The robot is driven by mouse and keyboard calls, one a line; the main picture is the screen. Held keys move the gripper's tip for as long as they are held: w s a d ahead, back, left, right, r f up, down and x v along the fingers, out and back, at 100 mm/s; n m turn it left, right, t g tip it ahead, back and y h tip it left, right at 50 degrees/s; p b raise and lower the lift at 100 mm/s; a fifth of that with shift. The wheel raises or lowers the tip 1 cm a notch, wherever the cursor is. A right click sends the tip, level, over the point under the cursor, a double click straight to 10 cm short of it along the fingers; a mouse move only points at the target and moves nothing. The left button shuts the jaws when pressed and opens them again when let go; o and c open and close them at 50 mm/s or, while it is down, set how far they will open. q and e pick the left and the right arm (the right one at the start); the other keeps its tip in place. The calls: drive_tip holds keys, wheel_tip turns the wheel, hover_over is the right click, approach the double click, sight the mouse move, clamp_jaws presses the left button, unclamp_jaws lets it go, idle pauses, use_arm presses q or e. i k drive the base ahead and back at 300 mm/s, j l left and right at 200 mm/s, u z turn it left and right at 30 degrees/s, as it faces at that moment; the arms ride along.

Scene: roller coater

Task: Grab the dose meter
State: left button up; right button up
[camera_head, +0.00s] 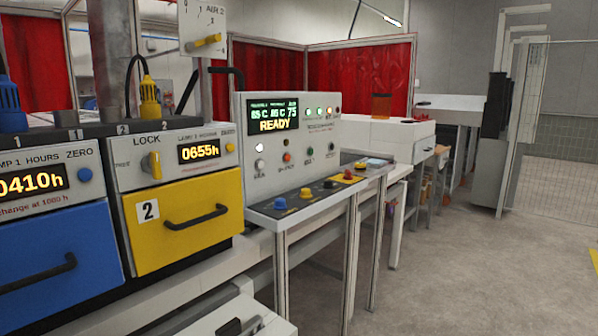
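I cannot make out a thing that is clearly the dose meter. Neither of my grippers shows in the head view.
On the left stand a blue lamp drawer (55,260) and a yellow lamp drawer (185,225) with black handles. A control panel (290,145) reads READY above a ledge with coloured knobs (305,193). A white machine (400,138) stands behind. Floor (470,270) at right is clear.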

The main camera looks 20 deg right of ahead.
sight(361, 167)
drive_tip(key=z, duration=1.15)
drive_tip(key=i+l+u, duration=0.4)
drive_tip(key=i+l, duration=1.1)
